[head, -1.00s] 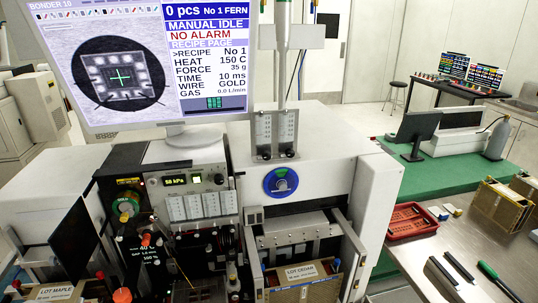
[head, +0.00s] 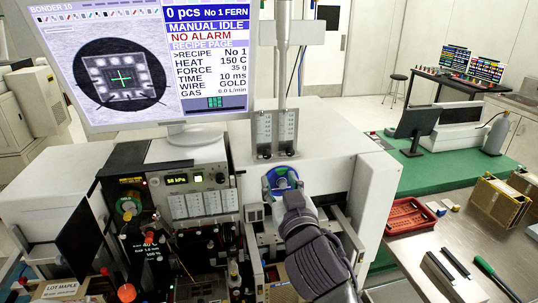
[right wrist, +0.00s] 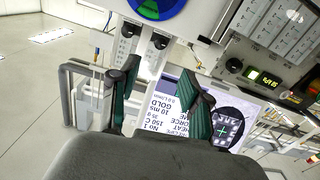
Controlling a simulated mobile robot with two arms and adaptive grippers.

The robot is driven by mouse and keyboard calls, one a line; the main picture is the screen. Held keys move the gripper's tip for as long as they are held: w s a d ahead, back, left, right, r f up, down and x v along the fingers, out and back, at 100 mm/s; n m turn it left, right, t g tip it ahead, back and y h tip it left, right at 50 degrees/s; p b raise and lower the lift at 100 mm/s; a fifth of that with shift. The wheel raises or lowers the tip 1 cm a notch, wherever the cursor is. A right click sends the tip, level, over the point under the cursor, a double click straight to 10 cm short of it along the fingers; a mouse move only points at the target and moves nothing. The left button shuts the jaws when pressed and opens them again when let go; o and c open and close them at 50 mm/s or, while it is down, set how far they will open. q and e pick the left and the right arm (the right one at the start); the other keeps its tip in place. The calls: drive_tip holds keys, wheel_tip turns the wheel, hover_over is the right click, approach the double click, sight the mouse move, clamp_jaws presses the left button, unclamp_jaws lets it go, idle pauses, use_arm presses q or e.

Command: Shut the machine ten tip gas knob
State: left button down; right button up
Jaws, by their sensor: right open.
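The machine (head: 225,162) carries a large screen (head: 120,75) headed BONDER 10, with a gas line reading 0.0 L/min. A round blue dial (head: 270,177) with a green sector is on its white front; its lower part is hidden behind my right gripper (head: 287,187). The dial also shows at the top edge of the right wrist view (right wrist: 152,6). My right gripper's two fingers (right wrist: 160,85) are apart and empty, with the dial beyond them. A green round knob (head: 128,206) sits on the dark left panel. I cannot read which one is labelled tip gas. My left gripper is not in view.
A red tray (head: 410,216) and gold-coloured boxes (head: 497,200) stand on the metal table at right. A screwdriver-like green tool (head: 490,270) lies near them. Knobs and several small parts crowd the machine's lower left front.

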sight(267, 155)
drive_tip(key=w+p, duration=0.1)
drive_tip(key=w, duration=0.2)
drive_tip(key=w+a+p, duration=0.1)
drive_tip(key=w, duration=0.2)
drive_tip(key=w+a+p, duration=0.1)
drive_tip(key=w, duration=0.3)
drive_tip(key=shift+r, duration=0.1)
drive_tip(key=shift+w+a+p, duration=0.1)
drive_tip(key=shift+w+p, duration=0.3)
drive_tip(key=shift+w, duration=0.15)
drive_tip(key=shift+c, duration=0.3)
drive_tip(key=shift+f, duration=0.2)
clamp_jaws()
